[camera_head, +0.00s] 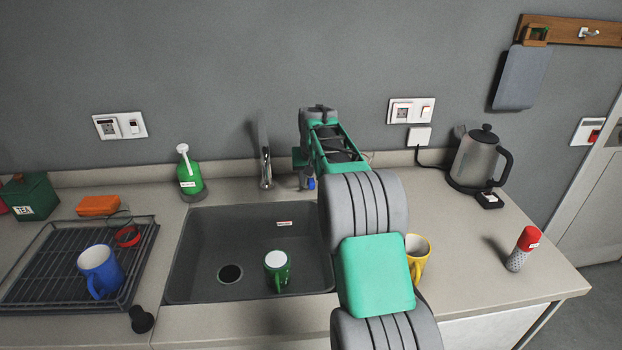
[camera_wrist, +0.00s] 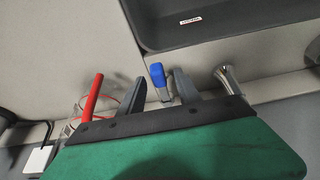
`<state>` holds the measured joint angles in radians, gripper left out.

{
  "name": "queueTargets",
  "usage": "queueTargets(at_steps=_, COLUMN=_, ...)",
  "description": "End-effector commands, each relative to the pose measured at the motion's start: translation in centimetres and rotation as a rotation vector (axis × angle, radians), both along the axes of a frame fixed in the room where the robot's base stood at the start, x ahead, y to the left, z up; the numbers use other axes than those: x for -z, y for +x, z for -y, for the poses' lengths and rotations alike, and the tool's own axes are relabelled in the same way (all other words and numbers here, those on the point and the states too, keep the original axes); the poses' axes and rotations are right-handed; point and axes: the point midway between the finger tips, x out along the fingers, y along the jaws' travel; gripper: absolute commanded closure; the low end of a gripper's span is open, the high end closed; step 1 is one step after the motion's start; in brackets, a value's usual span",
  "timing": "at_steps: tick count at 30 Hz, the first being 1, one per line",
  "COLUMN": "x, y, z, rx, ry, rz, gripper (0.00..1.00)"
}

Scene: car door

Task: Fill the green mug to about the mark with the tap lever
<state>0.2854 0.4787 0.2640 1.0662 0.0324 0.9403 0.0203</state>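The green mug (camera_head: 277,274) stands in the sink, right of the drain. A pale oval shows at its top; I cannot tell its water level. The metal tap (camera_head: 265,165) rises behind the sink, and no water stream is visible. A blue-tipped piece, apparently the tap lever (camera_head: 311,184), shows beside my gripper (camera_head: 303,178). In the wrist view this blue tip (camera_wrist: 157,75) is between the two dark fingers of my gripper (camera_wrist: 160,88), with small gaps beside it. The gripper looks open around it. A metal fitting, likely part of the tap (camera_wrist: 228,78), is right of the fingers.
The grey sink (camera_head: 205,255) has a dark drain. A yellow mug (camera_head: 419,258) is partly behind my arm. The kettle (camera_head: 478,160) and red-topped shaker (camera_head: 524,248) stand right. A green bottle (camera_head: 189,175) is left of the tap. A red rod (camera_wrist: 93,98) is left of the fingers.

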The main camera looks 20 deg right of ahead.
Motion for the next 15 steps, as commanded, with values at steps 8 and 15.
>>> queueTargets(at_steps=8, x=-2.6, y=-1.0, z=-0.4, rx=0.0, ry=-0.001, rz=0.004, gripper=0.6)
queueTargets(at_steps=15, x=-6.6, y=-2.6, z=-0.9, rx=0.001, ry=0.0, rz=0.001, gripper=0.6)
